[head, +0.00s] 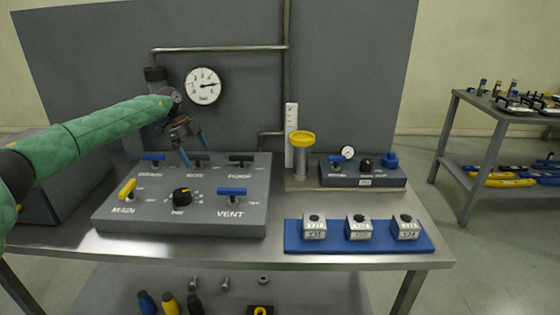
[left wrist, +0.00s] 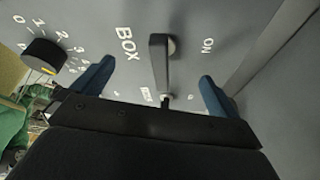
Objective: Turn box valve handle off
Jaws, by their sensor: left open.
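The box valve handle (left wrist: 158,62) is a dark lever on the grey panel (head: 250,190), beside the letters BOX and ON in the left wrist view. In the head view the dark handle (head: 203,157) sits in the back row and is partly hidden by my fingers. My left gripper (head: 193,150) is over the back of the panel, pointing down. Its blue fingers are open, and in the left wrist view the gripper (left wrist: 156,72) has one finger on each side of the lever, with gaps showing. My right gripper is not in view.
Near the handle are a blue handle (head: 153,157), another dark handle (head: 241,158), a yellow MAIN handle (head: 127,188), a black knob (head: 182,197) and a blue VENT handle (head: 231,191). A gauge (head: 203,86) and pipe (head: 220,48) stand behind. A yellow-topped cylinder (head: 301,150) is to the right.

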